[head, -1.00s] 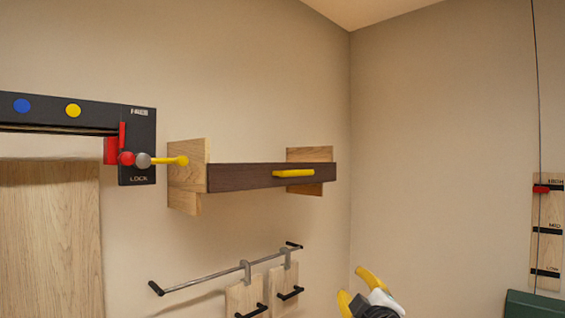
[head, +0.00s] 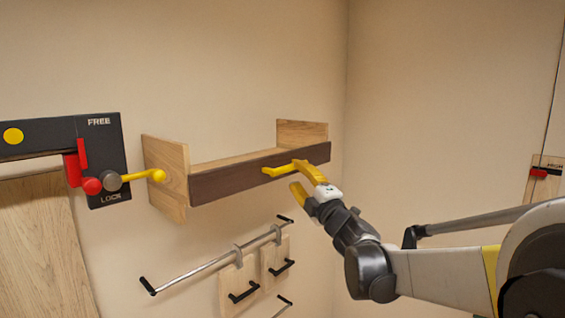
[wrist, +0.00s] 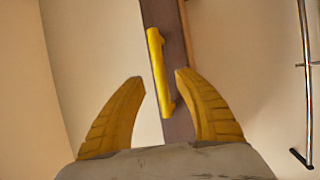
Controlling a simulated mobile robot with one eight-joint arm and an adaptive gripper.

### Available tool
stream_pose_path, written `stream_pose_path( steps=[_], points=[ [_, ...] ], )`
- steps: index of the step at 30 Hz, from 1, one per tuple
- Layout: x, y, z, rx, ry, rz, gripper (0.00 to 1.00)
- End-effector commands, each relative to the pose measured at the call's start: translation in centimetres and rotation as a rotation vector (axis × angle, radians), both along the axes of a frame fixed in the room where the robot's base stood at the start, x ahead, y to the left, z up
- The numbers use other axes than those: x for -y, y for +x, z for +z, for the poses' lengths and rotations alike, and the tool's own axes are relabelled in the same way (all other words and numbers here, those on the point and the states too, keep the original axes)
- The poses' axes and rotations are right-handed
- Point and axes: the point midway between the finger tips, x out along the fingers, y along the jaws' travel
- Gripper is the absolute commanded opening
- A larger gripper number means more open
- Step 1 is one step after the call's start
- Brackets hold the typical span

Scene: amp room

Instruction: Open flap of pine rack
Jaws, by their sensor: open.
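The pine rack (head: 166,172) is on the wall, with pale wood end panels and a dark brown front flap (head: 225,182). A yellow bar handle (head: 270,171) is on the flap's front; it also shows in the wrist view (wrist: 158,70). My gripper (head: 298,177) has yellow fingers and is open at the right end of the handle. In the wrist view my gripper (wrist: 160,82) has its fingers on either side of the handle's lower end, with a gap on the left; I cannot tell whether the right finger touches. One finger hides the handle's right end in the head view.
Below hangs a metal rail (head: 190,275) with wooden boards (head: 238,285). A right wall stands beyond the corner.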

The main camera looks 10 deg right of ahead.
Motion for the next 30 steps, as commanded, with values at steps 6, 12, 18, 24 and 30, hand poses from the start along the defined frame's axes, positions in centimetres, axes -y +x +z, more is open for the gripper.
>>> stream_pose_path(
  steps=[6, 12, 18, 24, 30],
  points=[
    [-0.8, 3.5, 1.2, 0.000, 0.002, 0.000, 0.39],
    [-1.1, 4.8, 1.3, -0.001, 0.002, 0.000, 0.39],
    [-1.1, 4.8, 1.2, -0.001, 0.002, -0.001, 0.39],
    [-1.0, 4.8, 1.3, -0.001, 0.002, -0.001, 0.00],
    [-1.0, 4.8, 1.3, -0.001, 0.002, -0.001, 0.00]
  ],
)
